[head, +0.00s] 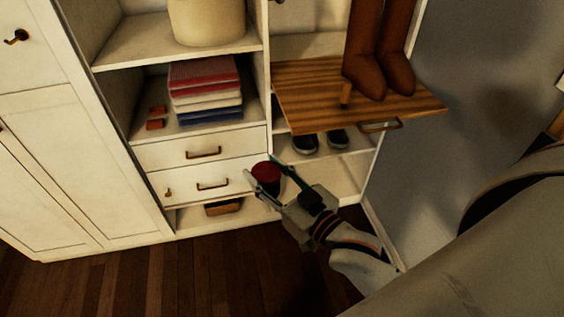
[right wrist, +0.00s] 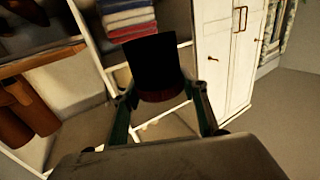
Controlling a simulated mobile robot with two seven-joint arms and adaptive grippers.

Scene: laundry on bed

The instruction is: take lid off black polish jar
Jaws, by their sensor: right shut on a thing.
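The black polish jar (head: 267,184) has a dark body and a dark red top (head: 264,170). My right gripper (head: 267,172) is shut on it and holds it in front of the lower drawers. In the right wrist view the black body (right wrist: 155,60) points away from me, and its dark red end (right wrist: 165,96) lies between the two fingers (right wrist: 163,100). The red end is on the jar; I cannot tell whether the fingers press on the red part alone. My left gripper is not in view.
Brown boots (head: 375,75) stand on a pulled-out wooden shelf (head: 300,95) above right of the gripper. Dark shoes (head: 305,144) sit on a lower shelf. Folded towels (head: 203,85) lie above two drawers (head: 200,152). A brown brush-like object (head: 224,207) lies in the bottom compartment.

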